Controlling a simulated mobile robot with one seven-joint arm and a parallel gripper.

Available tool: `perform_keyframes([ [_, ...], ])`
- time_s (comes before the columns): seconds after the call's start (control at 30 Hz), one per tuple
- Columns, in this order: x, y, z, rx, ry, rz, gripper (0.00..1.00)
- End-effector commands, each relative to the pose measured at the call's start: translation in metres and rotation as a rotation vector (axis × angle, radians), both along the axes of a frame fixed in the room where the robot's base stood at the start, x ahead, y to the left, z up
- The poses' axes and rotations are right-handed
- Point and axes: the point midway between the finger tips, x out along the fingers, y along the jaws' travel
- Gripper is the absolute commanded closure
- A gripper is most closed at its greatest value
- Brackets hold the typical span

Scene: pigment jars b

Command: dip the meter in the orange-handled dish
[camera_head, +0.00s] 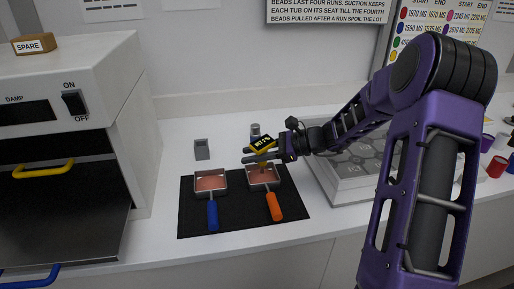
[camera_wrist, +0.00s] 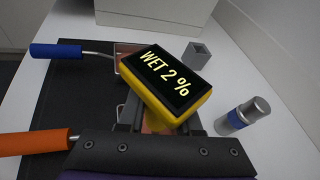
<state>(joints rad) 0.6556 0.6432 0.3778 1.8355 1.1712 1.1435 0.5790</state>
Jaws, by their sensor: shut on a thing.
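My gripper (camera_head: 268,157) is shut on the yellow meter (camera_head: 261,144), directly above the orange-handled dish (camera_head: 276,178). The meter's black screen reads "WET 2 %" in the wrist view (camera_wrist: 172,78). The dish holds pinkish powder and has an orange handle (camera_head: 273,206), which also shows in the wrist view (camera_wrist: 35,143). The meter's lower end points down at the powder; I cannot tell whether its tip touches it. A matching dish with a blue handle (camera_head: 212,215) sits just to the left, also with pinkish powder.
Both dishes are on a black mat (camera_head: 240,226). Behind them stand a small grey block (camera_head: 202,149) and a silver cylinder with a blue band (camera_wrist: 243,116). An oven-like machine (camera_head: 75,100) is at left, a grey case (camera_head: 336,187) at right.

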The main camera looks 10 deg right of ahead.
Motion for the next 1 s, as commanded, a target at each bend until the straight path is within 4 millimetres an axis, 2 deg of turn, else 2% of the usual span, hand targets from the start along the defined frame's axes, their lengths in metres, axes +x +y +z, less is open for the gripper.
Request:
perform_keyframes([
  [0.67,0.000,0.000,0.002,0.000,0.000,0.000,1.00],
  [1.0,0.000,0.000,0.027,0.000,-0.001,0.000,1.00],
])
